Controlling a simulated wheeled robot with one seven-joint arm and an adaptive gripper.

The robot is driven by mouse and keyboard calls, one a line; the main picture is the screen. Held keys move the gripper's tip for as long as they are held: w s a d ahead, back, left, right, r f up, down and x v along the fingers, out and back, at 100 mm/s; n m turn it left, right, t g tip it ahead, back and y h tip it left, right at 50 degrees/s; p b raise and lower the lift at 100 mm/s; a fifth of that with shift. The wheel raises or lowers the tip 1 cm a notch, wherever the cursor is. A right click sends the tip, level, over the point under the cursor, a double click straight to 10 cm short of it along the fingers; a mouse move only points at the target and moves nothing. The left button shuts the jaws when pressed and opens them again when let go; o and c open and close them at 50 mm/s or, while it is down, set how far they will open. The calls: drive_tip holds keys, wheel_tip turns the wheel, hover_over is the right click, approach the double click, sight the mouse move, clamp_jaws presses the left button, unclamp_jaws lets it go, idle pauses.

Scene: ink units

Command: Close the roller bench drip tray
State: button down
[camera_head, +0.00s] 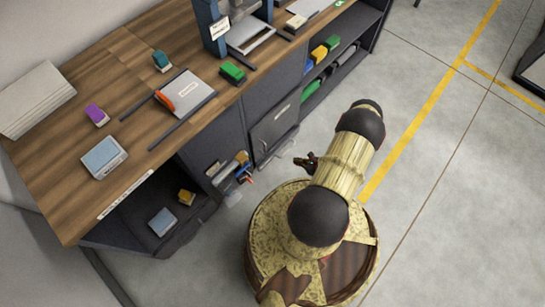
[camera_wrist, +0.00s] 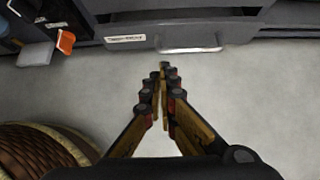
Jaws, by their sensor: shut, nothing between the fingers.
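A dark grey drawer-like front (camera_head: 274,130) with a pale label sits low in the bench, left of the open shelves; it seems to be the drip tray. It looks set a little out from the cabinet, but I cannot tell how far. In the wrist view its front (camera_wrist: 115,22) spans the top, with the label and a pale bar handle (camera_wrist: 190,48). My gripper (camera_wrist: 163,70) is shut and empty, its tips just below and left of the handle, apart from it as far as I can tell. In the head view my gripper (camera_head: 303,162) is to the right of the front.
The wooden benchtop (camera_head: 60,185) holds a grey-white unit (camera_head: 188,94) between dark rails and several small coloured blocks. An open bin of tools (camera_head: 228,170) stands left of the front. Open shelves (camera_head: 345,65) lie to the right. The grey floor (camera_head: 440,170) beyond my arm is clear.

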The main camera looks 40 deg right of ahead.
sight(275, 152)
drive_tip(key=b+x, duration=0.4)
drive_tip(key=x, duration=0.5)
drive_tip(key=shift+w+d, duration=0.1)
drive_tip(key=shift+w, duration=0.2)
drive_tip(key=shift+w+f+b, duration=0.1)
drive_tip(key=shift+w+b, duration=0.7)
drive_tip(key=shift+w, duration=1.55)
drive_tip(key=shift+a, duration=0.25)
